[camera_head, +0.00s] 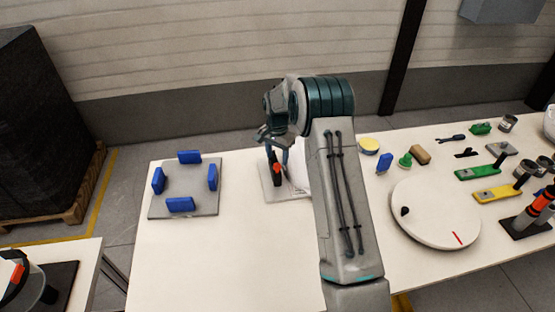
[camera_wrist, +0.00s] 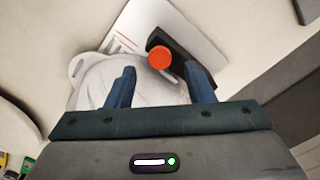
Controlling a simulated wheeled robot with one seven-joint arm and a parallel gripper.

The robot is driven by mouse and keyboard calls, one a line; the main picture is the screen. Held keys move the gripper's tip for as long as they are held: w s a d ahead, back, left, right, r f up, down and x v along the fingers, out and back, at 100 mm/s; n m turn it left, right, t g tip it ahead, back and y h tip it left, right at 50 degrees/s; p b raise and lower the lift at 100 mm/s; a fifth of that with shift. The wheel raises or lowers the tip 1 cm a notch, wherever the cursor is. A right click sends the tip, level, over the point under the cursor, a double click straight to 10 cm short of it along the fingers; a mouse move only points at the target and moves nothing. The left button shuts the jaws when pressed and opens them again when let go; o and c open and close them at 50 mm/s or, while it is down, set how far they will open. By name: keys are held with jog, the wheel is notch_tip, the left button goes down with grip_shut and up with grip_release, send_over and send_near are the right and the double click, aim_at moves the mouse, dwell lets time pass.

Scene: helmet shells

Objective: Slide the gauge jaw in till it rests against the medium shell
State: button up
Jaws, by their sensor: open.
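The white shell (camera_wrist: 95,82) sits on the light gauge plate (camera_wrist: 190,22), and it is partly behind my arm in the head view (camera_head: 298,165). The gauge jaw (camera_wrist: 181,50) is a dark block with a round orange-red knob (camera_wrist: 159,57), standing beside the shell; it also shows in the head view (camera_head: 277,176). My gripper (camera_wrist: 160,85) is open, with one blue finger over the shell and the other beside the dark jaw. The knob appears between the fingers, slightly beyond the tips. I cannot tell whether the jaw touches the shell.
A grey plate (camera_head: 183,205) with several blue blocks lies at the table's left. To the right are a round white disc (camera_head: 434,213) with a red mark, a green gauge (camera_head: 478,172), a yellow gauge (camera_head: 497,193) and small parts.

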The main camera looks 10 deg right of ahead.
aim_at(277, 165)
jog(key=shift+f+p, duration=0.35)
jog(key=shift+f, duration=1.5)
grip_shut()
jog(key=d+b, duration=0.2)
jog(key=d, duration=0.1)
grip_release()
jog(key=shift+a, duration=0.1)
notch_tip(277, 165, up, 14)
jog(key=b, duration=0.2)
jog(key=shift+b, duration=0.4)
